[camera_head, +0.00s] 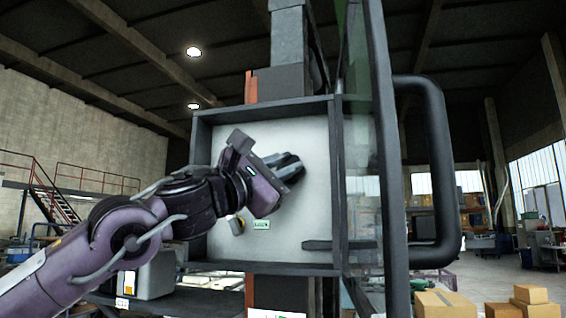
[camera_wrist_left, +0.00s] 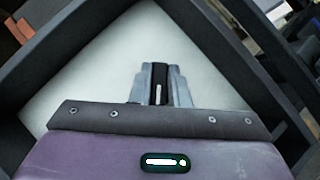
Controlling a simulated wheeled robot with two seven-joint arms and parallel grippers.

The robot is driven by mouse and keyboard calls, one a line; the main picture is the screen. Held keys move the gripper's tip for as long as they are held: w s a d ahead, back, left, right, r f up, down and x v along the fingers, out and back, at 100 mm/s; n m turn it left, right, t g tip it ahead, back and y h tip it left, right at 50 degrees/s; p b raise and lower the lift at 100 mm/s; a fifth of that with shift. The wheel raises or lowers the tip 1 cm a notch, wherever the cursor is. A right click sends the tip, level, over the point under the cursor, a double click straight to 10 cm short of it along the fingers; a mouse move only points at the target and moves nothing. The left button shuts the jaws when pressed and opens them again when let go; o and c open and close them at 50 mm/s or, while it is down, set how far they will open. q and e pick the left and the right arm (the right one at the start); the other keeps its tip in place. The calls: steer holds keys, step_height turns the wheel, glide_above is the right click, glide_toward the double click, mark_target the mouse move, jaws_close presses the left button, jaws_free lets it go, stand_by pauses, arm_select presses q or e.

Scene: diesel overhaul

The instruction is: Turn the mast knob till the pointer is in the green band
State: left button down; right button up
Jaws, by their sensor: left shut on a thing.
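The mast knob (camera_wrist_left: 160,75) is black with a white line on it, and shows between my left gripper's fingers in the left wrist view. My left gripper (camera_wrist_left: 162,88) is shut on the knob, with one grey finger on each side. In the head view my left gripper (camera_head: 288,166) reaches into the open box on the mast and hides the knob. No gauge pointer or green band can be made out; the gripper may cover them. My right gripper is in neither view.
The open box (camera_head: 319,125) has dark walls around a pale back panel (camera_head: 314,205). A small round fitting (camera_head: 235,224) and a green label (camera_head: 261,225) sit low on the panel. A glazed door (camera_head: 362,190) with a thick black handle (camera_head: 440,170) stands open at right.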

arm_select(q)
steer(key=m+g+p, duration=0.1)
steer(key=m+p, duration=0.1)
steer(key=m+g+p, duration=0.2)
steer(key=shift+r, duration=0.35)
steer(key=shift+d+f+m+g, duration=0.15)
steer(key=shift+f+m+g, duration=0.25)
steer(key=shift+m, duration=0.3)
steer(key=r+m+y+p, duration=0.1)
steer(key=m+p, duration=0.1)
steer(key=p, duration=0.1)
steer(key=shift+g, duration=0.4)
steer(key=c, duration=1.7)
jaws_free()
steer(key=shift+f+b, duration=0.35)
steer(key=shift+f, duration=0.25)
steer(key=o, duration=0.4)
steer(key=shift+s+d+r, duration=0.1)
steer(key=shift+s, duration=0.05)
steer(key=shift+o, duration=0.2)
